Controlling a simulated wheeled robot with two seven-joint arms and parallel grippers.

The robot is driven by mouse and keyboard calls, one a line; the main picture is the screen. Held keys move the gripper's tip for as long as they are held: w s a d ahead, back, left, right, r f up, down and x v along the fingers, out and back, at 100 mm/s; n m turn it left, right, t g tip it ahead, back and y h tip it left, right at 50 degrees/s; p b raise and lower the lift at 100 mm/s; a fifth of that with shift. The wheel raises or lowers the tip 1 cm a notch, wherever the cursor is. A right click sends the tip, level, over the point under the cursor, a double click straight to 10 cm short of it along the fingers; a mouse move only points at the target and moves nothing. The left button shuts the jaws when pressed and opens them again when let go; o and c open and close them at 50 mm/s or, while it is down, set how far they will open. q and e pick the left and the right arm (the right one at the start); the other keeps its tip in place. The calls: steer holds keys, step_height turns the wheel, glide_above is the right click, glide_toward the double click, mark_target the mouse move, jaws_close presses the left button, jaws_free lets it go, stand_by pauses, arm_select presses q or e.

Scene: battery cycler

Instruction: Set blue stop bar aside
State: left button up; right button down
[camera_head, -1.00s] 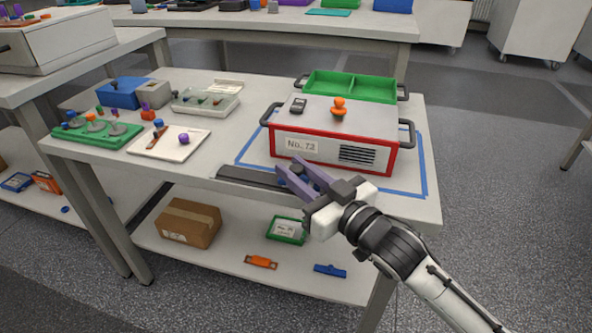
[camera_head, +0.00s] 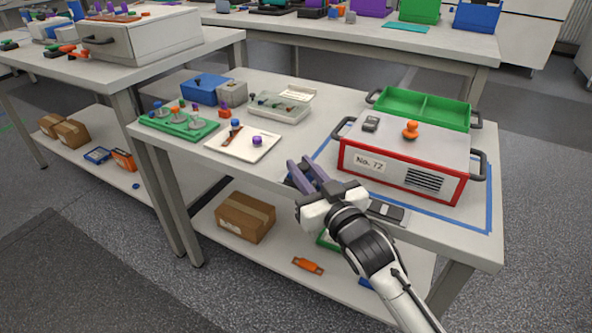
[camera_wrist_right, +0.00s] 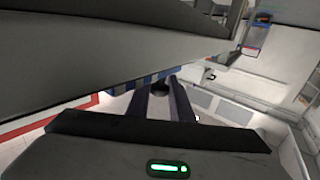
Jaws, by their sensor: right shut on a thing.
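My right gripper (camera_head: 308,172) is over the front edge of the work table, left of the red-trimmed box. It is shut. A dark blue piece, which I take for the blue stop bar (camera_head: 290,181), shows at its fingertips; most of it is hidden by the fingers and hand. In the right wrist view the fingers (camera_wrist_right: 162,98) show close together with a dark round part between them. A large grey surface crosses above them there. My left gripper is out of view.
A box labelled No. 72 (camera_head: 400,165) stands on the table inside blue tape. A dark flat piece (camera_head: 388,212) lies at the front edge. A white tray (camera_head: 222,146), green rack (camera_head: 205,132) and clear case (camera_head: 280,115) stand left. The lower shelf holds a carton (camera_head: 245,217).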

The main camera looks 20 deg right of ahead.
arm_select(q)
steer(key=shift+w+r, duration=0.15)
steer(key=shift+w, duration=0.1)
arm_select(e)
steer(key=shift+w+a+r, duration=0.1)
steer(key=shift+r, duration=0.05)
steer(key=c, duration=1.9)
jaws_free()
steer(key=o, duration=0.3)
steer(key=shift+w+a, duration=0.1)
steer(key=shift+o, duration=0.2)
steer(key=shift+s, duration=0.55)
arm_select(q)
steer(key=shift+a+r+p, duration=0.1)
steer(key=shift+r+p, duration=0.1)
steer(key=shift+p, duration=0.35)
arm_select(e)
steer(key=s+d, duration=0.1)
steer(key=s, duration=0.8)
